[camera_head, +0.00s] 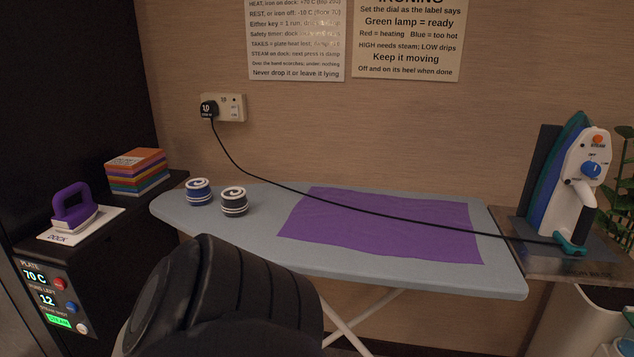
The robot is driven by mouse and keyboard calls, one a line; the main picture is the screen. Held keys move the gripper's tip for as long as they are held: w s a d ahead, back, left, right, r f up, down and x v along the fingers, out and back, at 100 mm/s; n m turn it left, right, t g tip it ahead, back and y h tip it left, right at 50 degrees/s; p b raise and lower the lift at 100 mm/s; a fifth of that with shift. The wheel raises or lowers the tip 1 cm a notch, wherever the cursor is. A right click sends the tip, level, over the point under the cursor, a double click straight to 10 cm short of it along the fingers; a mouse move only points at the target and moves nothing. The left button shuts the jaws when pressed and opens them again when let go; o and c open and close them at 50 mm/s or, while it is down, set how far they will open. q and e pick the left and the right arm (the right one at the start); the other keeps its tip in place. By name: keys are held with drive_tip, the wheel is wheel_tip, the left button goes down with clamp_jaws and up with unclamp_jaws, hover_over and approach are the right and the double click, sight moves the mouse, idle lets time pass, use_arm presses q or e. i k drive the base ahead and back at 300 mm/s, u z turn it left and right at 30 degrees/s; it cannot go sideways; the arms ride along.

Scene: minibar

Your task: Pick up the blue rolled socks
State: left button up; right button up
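The blue rolled socks (199,193) stand on the left end of the ironing board. They are a small roll with a white spiral top and blue and white bands. A second, darker roll (234,202) with white bands stands just to their right, with a small gap between them. Neither of my grippers is in view. A dark, rounded link of mine fills the lower left middle, in front of the board, and hides part of its near edge.
A purple cloth (380,224) lies on the grey-blue ironing board (465,281). A black cord (340,208) crosses it from the wall socket (231,108) to the upright iron (575,185). A purple-handled iron (75,210) and folded stack (138,172) stand at the left.

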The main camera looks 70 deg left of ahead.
sight(199, 190)
drive_tip(key=u, duration=2.55)
